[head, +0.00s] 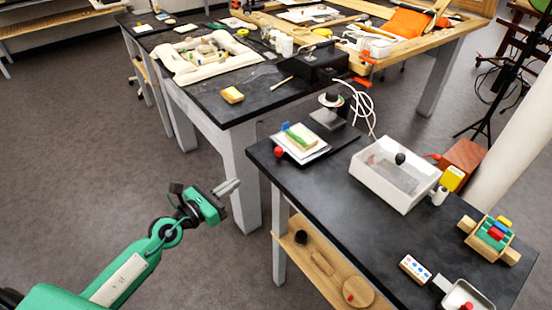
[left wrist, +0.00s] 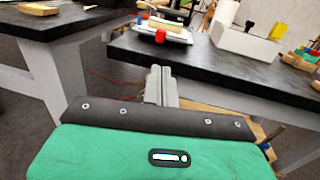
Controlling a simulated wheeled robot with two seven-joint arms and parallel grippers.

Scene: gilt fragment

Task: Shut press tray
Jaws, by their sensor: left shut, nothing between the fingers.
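A flat white tray (head: 305,150) with a red knob (head: 278,152) at its front lies at the near left corner of the dark table. A green and a cream block (head: 298,138) lie on it. A grey stand with a round black-topped head (head: 330,103) is just behind; I cannot tell if tray and stand are joined. My left gripper (head: 228,187) is shut and empty, left of and below the table corner, apart from the knob. My right gripper is out of view.
A white open box (head: 395,175) with a black knob stands right of the tray on the dark table (head: 345,210). A wooden shelf (head: 310,262) sits below. Another cluttered table (head: 240,110) stands behind. The floor (head: 100,150) at left is clear.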

